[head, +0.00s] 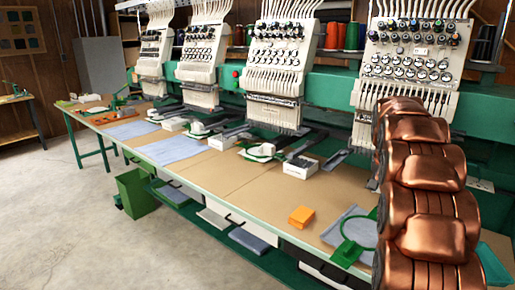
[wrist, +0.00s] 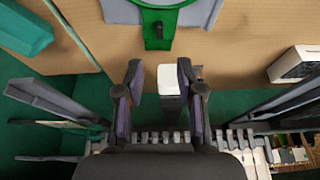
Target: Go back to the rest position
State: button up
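My gripper (wrist: 161,92) shows in the wrist view with its two dark fingers well apart. A small white block (wrist: 170,78) shows between the fingers, nearer the right one. A clear gap separates it from the left finger, and it appears to lie beyond the fingertips; I cannot tell if the right finger touches it. A green hoop (wrist: 158,28) lies ahead of the fingers on the tan table. In the head view my copper arm rises at the right, and my gripper is hidden there.
A long tan table (head: 207,165) runs under several embroidery heads (head: 283,50). A green bin (head: 137,193) stands below. The concrete floor (head: 60,215) at left is clear.

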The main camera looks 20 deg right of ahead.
jog(key=s+a+r+n+g+y+p, duration=0.1)
jog(key=s+a+n+p, duration=0.15)
jog(key=s+a, duration=0.65)
jog(key=s+a+r+n+g+y+p, duration=0.1)
jog(key=s+a+r+n+y+p, duration=0.2)
jog(key=a, duration=1.3)
jog(key=s+a+f+n+p, duration=0.1)
jog(key=s+a, duration=0.3)
jog(key=s, duration=0.4)
jog(key=s+a+f+n+g+p, duration=0.1)
jog(key=s+a+n, duration=0.1)
jog(key=s+a, duration=0.3)
jog(key=s+a+f+n+g, duration=0.1)
jog(key=s+a, duration=0.4)
jog(key=s, duration=0.6)
jog(key=shift+s+a+f+n+p, duration=0.15)
jog(key=shift+s+f+n+p, duration=0.2)
jog(key=shift+f+n, duration=0.4)
jog(key=shift+w+r, duration=0.1)
jog(key=shift+r, duration=0.05)
